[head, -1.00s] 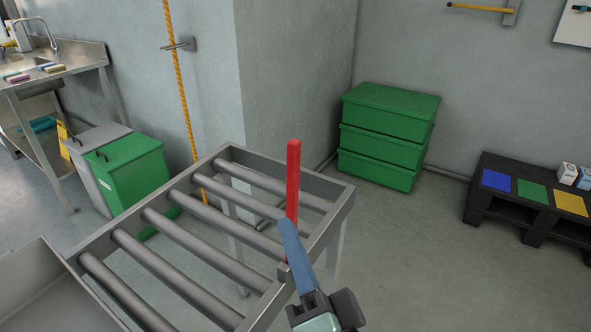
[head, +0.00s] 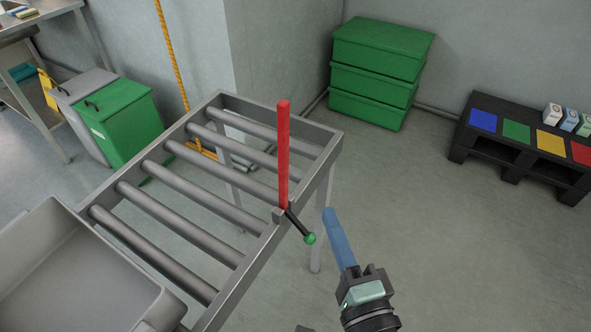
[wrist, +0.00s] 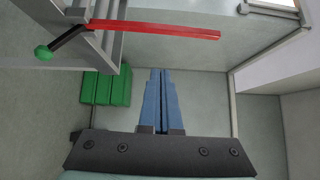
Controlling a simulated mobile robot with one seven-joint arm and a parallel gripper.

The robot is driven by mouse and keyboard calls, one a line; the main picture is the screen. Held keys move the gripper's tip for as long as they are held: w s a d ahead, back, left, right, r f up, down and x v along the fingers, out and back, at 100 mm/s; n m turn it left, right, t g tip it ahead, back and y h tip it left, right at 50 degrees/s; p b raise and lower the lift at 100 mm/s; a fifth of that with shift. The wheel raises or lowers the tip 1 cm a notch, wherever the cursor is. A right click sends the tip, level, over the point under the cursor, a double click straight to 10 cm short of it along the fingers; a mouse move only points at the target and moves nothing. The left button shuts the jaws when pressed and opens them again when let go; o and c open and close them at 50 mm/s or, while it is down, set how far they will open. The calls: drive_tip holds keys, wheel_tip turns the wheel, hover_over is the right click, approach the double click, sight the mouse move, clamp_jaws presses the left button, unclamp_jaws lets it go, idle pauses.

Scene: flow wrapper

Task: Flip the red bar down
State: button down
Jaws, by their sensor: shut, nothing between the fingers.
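The red bar (head: 283,150) stands upright at the near right side of the roller conveyor frame (head: 228,283). It also shows in the wrist view (wrist: 160,28), lying across the picture. A short black lever with a green knob (head: 310,238) sticks out from the bar's base, angled down to the right. The knob also shows in the wrist view (wrist: 43,52). My gripper (head: 328,212), with blue fingers, is right of the knob and apart from it and the bar. Its fingers are together and empty, also in the wrist view (wrist: 162,74).
A grey tray (head: 60,220) sits at the conveyor's left end. Green crates (head: 378,75) are stacked by the back wall. A black pallet rack (head: 510,165) with coloured squares stands at the right. The floor right of the conveyor is clear.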

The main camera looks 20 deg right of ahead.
drive_tip(key=w+a+p, duration=0.1)
drive_tip(key=w+p, duration=0.2)
drive_tip(key=w, duration=0.8)
drive_tip(key=shift+a+r, duration=0.2)
drive_tip(key=shift+a, duration=0.05)
drive_tip(key=shift+w+r+p, duration=0.1)
drive_tip(key=shift+p, duration=0.2)
